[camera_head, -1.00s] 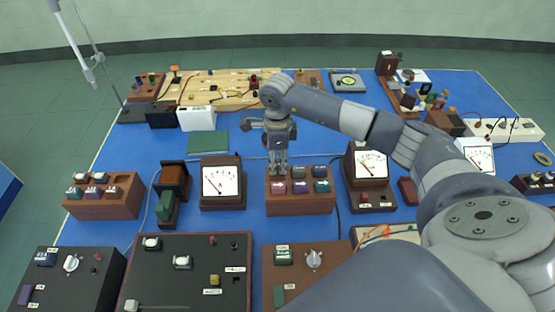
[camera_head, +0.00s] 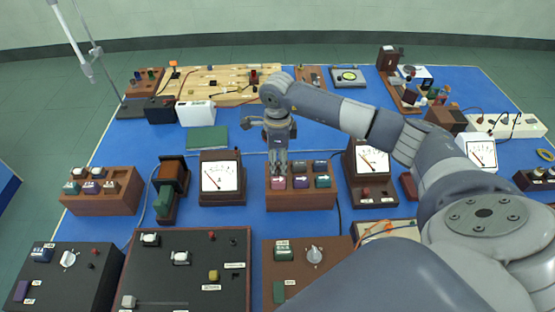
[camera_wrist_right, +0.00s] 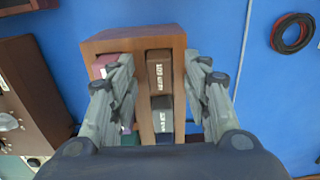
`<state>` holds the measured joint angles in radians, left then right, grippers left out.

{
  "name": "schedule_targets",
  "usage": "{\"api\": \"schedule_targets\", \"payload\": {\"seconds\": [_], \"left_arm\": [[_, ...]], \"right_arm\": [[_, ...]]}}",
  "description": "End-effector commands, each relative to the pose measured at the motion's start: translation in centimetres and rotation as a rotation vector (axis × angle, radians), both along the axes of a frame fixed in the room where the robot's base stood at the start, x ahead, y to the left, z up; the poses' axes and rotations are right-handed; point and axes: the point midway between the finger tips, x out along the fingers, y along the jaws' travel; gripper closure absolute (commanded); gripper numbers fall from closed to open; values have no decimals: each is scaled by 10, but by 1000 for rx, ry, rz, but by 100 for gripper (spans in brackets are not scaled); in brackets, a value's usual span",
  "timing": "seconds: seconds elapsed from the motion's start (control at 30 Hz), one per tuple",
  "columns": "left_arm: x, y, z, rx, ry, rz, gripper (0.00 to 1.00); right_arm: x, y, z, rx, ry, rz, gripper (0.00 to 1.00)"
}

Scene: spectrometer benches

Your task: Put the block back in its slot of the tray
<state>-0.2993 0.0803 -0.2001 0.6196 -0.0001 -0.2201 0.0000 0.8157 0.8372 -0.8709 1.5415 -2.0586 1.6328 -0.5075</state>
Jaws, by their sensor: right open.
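The brown wooden tray (camera_head: 300,202) stands mid-table with small labelled blocks in two rows. Its front row shows a pink block (camera_head: 278,183), a purple one (camera_head: 300,182) and a green one (camera_head: 322,181). My right gripper (camera_head: 279,170) is over the tray's left end, fingers pointing down, hiding the back-left place. In the right wrist view, the open fingers (camera_wrist_right: 160,88) stand apart on either side of a dark block (camera_wrist_right: 159,72) with white lettering, which appears to sit in the tray. A grey block (camera_wrist_right: 162,115) lies beside it. My left gripper is not in view.
A second tray (camera_head: 100,205) with several blocks is at the left. Dial meters (camera_head: 221,180) (camera_head: 371,165) flank the middle tray. Dark control boxes (camera_head: 185,275) fill the front. A green book (camera_head: 206,139) lies behind; some blue table is clear around it.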

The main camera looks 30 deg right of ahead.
Motion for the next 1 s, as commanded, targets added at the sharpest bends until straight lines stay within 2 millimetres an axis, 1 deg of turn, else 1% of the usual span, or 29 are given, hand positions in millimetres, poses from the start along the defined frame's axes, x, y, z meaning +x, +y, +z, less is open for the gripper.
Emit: {"api": "schedule_targets", "payload": {"seconds": [0.17, 0.27, 0.37, 0.5, 0.6, 0.7, 0.83, 1.0], "left_arm": [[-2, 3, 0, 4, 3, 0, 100], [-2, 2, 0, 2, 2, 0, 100], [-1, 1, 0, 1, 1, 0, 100], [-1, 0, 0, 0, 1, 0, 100], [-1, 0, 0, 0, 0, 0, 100], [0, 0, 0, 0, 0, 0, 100], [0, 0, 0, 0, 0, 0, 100], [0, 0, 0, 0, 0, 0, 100]], "right_arm": [[0, 0, 5, -1, -1, 0, 55], [1, 0, 17, -1, -4, 0, 55], [1, 0, 37, 0, -6, 0, 55], [1, 0, 68, -1, -7, 0, 55], [1, 0, 88, 0, -5, 0, 55], [0, 0, 103, 1, -3, 0, 55], [0, 0, 116, 0, -2, 0, 55], [-1, 0, 120, 0, 1, 0, 55]]}}
